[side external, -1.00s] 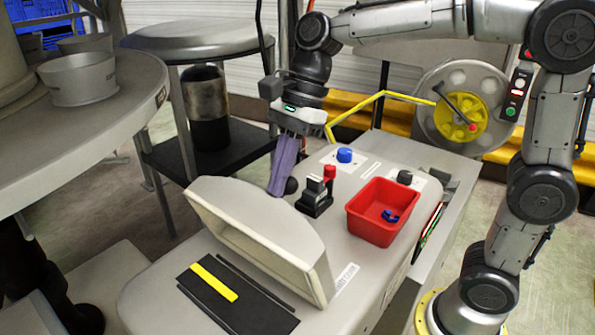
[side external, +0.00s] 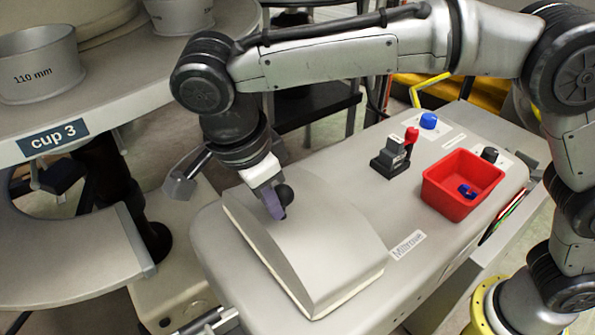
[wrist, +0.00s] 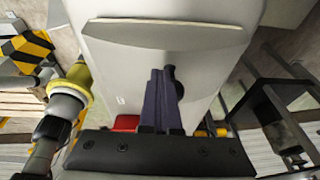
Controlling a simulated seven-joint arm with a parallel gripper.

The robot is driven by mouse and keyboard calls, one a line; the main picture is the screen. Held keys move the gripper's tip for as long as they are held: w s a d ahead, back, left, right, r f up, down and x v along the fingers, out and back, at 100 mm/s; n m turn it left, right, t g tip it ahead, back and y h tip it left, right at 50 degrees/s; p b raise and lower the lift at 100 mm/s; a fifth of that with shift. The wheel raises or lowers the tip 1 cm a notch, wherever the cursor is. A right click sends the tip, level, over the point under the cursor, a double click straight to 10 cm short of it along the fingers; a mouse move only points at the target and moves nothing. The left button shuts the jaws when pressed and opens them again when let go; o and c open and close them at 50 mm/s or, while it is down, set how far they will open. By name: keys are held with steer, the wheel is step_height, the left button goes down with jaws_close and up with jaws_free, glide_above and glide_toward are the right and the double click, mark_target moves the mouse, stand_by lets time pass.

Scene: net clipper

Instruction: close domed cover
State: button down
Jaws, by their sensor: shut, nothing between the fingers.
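The domed cover (side external: 315,235) is a pale grey shell on the grey machine housing. It lies low over the spot where the black plate with the yellow strip was, and hides that plate. I cannot tell whether its rim is fully seated. Its black ball knob (side external: 284,193) sticks up near its back left. My gripper (side external: 275,213) is shut and empty, with its purple fingers pointing down at the cover beside the knob. In the wrist view the fingers (wrist: 158,75) lie over the cover (wrist: 165,48), just left of the dark knob (wrist: 177,82). Touch is unclear.
A red bin (side external: 463,185) with a small blue piece stands on the housing at right. A black switch block (side external: 392,158) with a red lever and a blue knob (side external: 428,121) sit behind. A round table (side external: 75,110) with cups is at left.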

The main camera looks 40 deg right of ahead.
steer(key=a+f, duration=0.2)
steer(key=f, duration=0.1)
steer(key=shift+a, duration=0.3)
steer(key=shift+a+f, duration=0.75)
steer(key=shift+f, duration=0.3)
steer(key=v, duration=1.3)
steer(key=shift+r, duration=0.4)
